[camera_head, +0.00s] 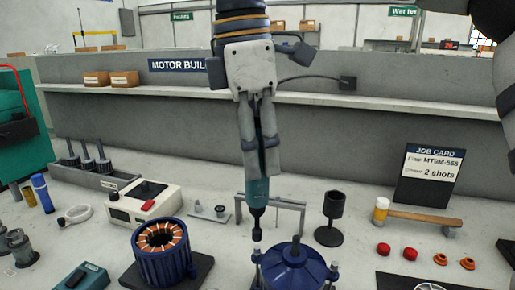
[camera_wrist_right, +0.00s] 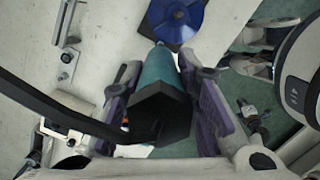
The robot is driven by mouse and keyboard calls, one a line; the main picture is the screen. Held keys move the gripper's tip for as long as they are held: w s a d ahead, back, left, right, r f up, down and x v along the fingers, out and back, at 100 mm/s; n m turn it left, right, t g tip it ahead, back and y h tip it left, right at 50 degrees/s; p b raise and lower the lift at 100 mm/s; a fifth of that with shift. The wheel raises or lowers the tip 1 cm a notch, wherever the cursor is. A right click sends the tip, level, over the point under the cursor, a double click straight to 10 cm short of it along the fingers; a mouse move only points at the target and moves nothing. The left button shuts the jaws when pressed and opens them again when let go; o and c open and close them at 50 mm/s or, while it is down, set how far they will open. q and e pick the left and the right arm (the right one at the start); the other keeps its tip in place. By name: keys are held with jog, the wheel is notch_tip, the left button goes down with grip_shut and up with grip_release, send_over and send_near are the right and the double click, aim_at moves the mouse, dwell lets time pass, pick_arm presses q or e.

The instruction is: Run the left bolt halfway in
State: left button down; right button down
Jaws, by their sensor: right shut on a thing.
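My right gripper (camera_head: 258,172) is shut on a teal power driver (camera_head: 258,190), held upright with its black bit pointing down. The wrist view shows the teal driver (camera_wrist_right: 172,85) between the two fingers (camera_wrist_right: 160,95). Below it stands a blue motor with a domed end cap (camera_head: 292,268); the cap also shows in the wrist view (camera_wrist_right: 178,18). The left bolt (camera_head: 256,250) stands upright at the cap's left edge, directly under the bit. I cannot tell whether bit and bolt touch. The right bolt (camera_head: 334,268) stands at the cap's right side. My left gripper is out of view.
A wound copper stator (camera_head: 160,245) and a white box with a red switch (camera_head: 143,203) stand left. A grey frame (camera_head: 290,205) and a black cup stand (camera_head: 330,215) are close behind the motor. A mallet (camera_head: 420,217) and the job card (camera_head: 430,175) are right.

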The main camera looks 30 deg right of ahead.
jog(key=shift+f, duration=1.1)
dwell(2.8)
notch_tip(320, 180, up, 5)
dwell(0.5)
